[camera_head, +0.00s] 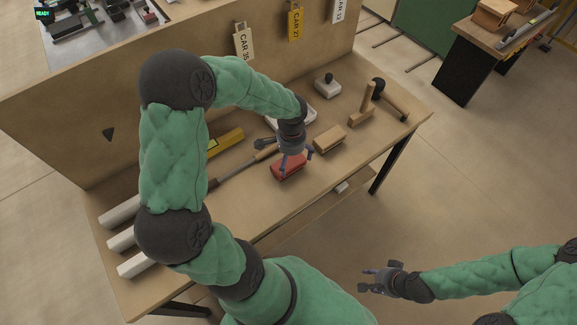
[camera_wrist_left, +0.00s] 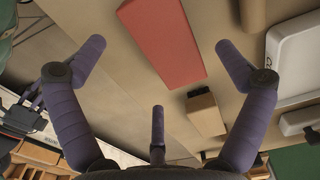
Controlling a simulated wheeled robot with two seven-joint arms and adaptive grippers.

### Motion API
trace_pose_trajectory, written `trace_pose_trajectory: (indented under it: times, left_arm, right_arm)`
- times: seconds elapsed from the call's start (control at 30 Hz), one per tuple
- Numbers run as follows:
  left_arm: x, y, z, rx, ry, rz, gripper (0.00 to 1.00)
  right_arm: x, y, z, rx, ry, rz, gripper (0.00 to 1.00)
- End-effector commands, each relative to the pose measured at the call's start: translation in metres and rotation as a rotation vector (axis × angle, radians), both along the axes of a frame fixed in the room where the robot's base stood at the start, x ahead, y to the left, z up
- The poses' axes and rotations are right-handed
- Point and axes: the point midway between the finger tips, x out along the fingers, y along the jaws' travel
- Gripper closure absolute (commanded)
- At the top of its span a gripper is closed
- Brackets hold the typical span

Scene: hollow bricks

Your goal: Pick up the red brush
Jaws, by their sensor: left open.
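The red brush (camera_head: 289,168) lies on the wooden workbench near its front edge. It looks like a red block, and any bristles are hidden. My left gripper (camera_head: 294,157) is right over it, its fingers partly overlapping it in the head view. In the left wrist view the red brush (camera_wrist_left: 165,40) lies beyond and between the spread fingertips of my left gripper (camera_wrist_left: 158,55), which is open and empty. I cannot tell whether the fingers touch it. My right gripper (camera_head: 372,281) hangs in front of the bench, fingers apart and empty.
A tan wooden block (camera_head: 330,139) lies just right of the brush. A long-handled tool (camera_head: 240,167) and a yellow level (camera_head: 226,141) lie left.

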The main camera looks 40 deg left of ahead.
Motion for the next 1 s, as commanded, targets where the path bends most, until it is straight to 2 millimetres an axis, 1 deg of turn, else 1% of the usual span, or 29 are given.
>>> trace_pose_trajectory:
  times: [0.17,0.3,0.4,0.5,0.67,0.7,0.77,0.8,0.87,0.9,1.0]
  left_arm:
    - [-0.001,0.001,-0.015,0.0,0.002,0.0,0.0]
    - [-0.001,0.002,-0.036,0.0,0.002,0.001,0.0]
    - [0.0,0.002,-0.048,0.0,0.001,-0.001,0.0]
    - [0.0,0.002,-0.052,0.0,0.0,0.0,0.0]
    - [0.0,0.002,-0.051,0.001,-0.001,0.0,0.0]
    - [0.0,0.002,-0.051,0.001,-0.001,0.0,0.06]
    - [0.0,0.002,-0.051,0.001,-0.001,0.0,0.23]
    - [0.0,0.002,-0.051,0.001,-0.001,0.0,0.34]
    - [0.0,0.002,-0.051,0.001,0.0,0.0,0.51]
    - [0.0,0.002,-0.051,0.0,0.0,0.0,0.62]
    - [0.0,0.002,-0.051,0.0,0.0,0.0,0.62]
  right_arm:
    - [0.0,0.0,-0.007,0.0,0.0,0.0,0.6]
    - [0.0,0.0,-0.016,0.0,0.0,0.0,0.6]
    - [0.0,0.0,-0.019,0.0,0.0,0.0,0.6]
    - [0.0,0.0,-0.02,0.0,0.0,0.0,0.6]
    - [0.0,0.0,-0.019,0.0,0.0,0.0,0.6]
    - [0.0,0.0,-0.019,0.0,0.0,0.0,0.6]
    - [0.0,0.0,-0.019,0.0,0.0,0.0,0.6]
    - [0.0,0.0,-0.019,0.0,0.0,0.0,0.6]
    - [0.0,0.0,-0.019,0.0,0.0,0.0,0.6]
    - [0.0,0.0,-0.019,0.0,0.0,0.0,0.6]
    - [0.0,0.0,-0.019,0.0,0.0,0.0,0.6]
